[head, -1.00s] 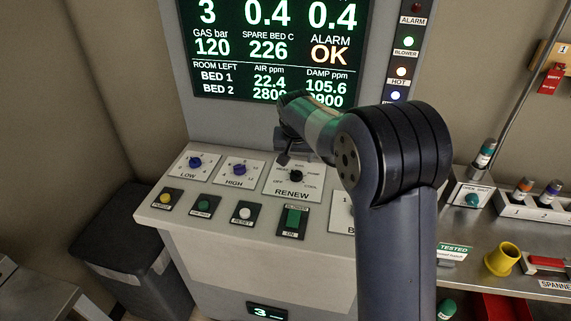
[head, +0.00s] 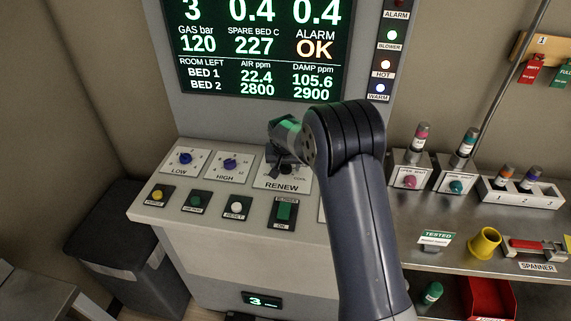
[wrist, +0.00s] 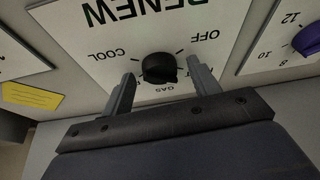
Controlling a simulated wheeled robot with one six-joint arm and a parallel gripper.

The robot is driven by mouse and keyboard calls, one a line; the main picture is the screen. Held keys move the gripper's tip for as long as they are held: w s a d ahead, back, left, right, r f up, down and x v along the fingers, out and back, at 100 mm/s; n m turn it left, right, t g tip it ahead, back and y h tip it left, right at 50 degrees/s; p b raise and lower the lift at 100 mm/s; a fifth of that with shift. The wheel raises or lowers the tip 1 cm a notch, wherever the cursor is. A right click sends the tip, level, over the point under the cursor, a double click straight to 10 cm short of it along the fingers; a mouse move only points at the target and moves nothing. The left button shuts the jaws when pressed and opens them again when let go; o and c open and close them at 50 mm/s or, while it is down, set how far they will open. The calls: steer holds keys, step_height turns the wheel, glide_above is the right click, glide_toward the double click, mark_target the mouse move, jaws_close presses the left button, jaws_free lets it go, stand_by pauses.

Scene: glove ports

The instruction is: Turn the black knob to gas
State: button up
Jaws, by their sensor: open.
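The black knob (wrist: 159,68) sits on the white RENEW plate (wrist: 100,45), which shows upside down in the wrist view. The labels COOL, OFF and GAS are readable around it; GAS lies on the knob's side toward my gripper, and another label is partly hidden by a finger. Which label the knob's pointer faces is unclear. My gripper (wrist: 162,70) is open, with one finger on each side of the knob and a gap to each. In the head view my gripper (head: 280,167) hides the knob, above the RENEW plate (head: 283,187).
Several buttons and a green switch (head: 285,211) line the panel's front. The screen (head: 262,50) rises behind. A steel bench with a yellow cup (head: 484,243) stands at right.

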steer(key=shift+c, duration=0.2)
steer(key=c, duration=0.9)
steer(key=shift+c, duration=0.2)
steer(key=shift+f+b, duration=0.1)
steer(key=shift+b, duration=0.45)
steer(key=shift+a+f+m+h+b, duration=0.15)
steer(key=shift+m+h+b, duration=0.25)
steer(key=shift+m+b, duration=0.8)
steer(key=m+h+b, duration=0.1)
steer(key=m+b, duration=0.1)
steer(key=shift+a+m+g, duration=0.15)
steer(key=shift+m+g, duration=0.15)
steer(key=m, duration=0.2)
steer(key=m+h+b, duration=0.1)
steer(key=shift+w+a+r+g, duration=0.15)
steer(key=shift+r+g, duration=0.1)
steer(key=shift+g, duration=0.15)
steer(key=shift+w+m+g+h, duration=0.1)
steer(key=shift+m+g+h, duration=0.4)
steer(key=shift+m, duration=1.4)
